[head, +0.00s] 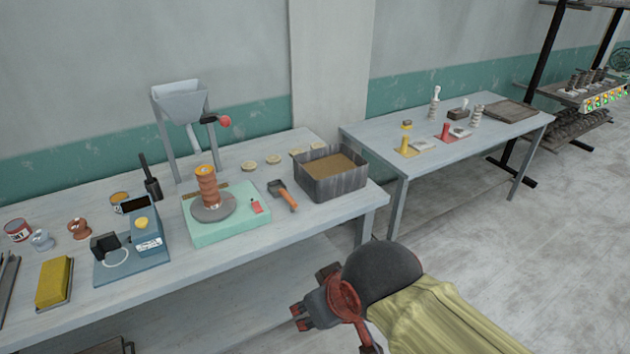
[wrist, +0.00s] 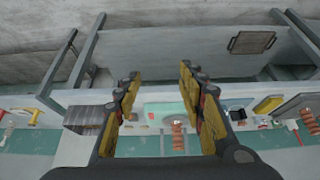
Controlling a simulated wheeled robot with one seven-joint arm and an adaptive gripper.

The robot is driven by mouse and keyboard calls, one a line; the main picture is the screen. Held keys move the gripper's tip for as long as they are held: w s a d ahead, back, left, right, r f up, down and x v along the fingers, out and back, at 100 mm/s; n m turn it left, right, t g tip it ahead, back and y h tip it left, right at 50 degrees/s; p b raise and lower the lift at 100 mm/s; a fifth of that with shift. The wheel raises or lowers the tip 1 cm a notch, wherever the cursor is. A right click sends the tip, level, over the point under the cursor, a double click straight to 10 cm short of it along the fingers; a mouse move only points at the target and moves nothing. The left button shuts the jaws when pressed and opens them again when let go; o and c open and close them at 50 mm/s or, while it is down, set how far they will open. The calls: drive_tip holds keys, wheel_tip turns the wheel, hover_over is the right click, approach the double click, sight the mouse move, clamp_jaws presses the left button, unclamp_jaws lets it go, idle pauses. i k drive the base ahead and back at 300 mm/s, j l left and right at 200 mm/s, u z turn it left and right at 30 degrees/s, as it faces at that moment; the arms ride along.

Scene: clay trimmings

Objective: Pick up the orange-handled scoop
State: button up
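The orange-handled scoop (head: 289,201) lies on the grey workbench (head: 330,215), between the green-based turntable and the dark bin. Its dark head points to the back left and its orange handle points toward the front edge. My gripper (head: 299,318) is in front of the bench, apart from it and from the scoop. In the wrist view my gripper (wrist: 158,88) has its two yellow-padded fingers spread wide with nothing between them. The scoop is too small to make out surely in the wrist view.
A dark bin of brown material (head: 334,184) stands right of the scoop. A turntable (head: 222,224) with a stacked brown piece stands left. A blue device (head: 148,240) and yellow block (head: 54,283) are farther left. A second table (head: 480,118) stands behind right. Open floor lies right.

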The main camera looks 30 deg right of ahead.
sight(277, 188)
drive_tip(key=i+z, duration=0.3)
drive_tip(key=i, duration=0.25)
drive_tip(key=i+j+z, duration=0.3)
drive_tip(key=i, duration=0.25)
drive_tip(key=l, duration=0.1)
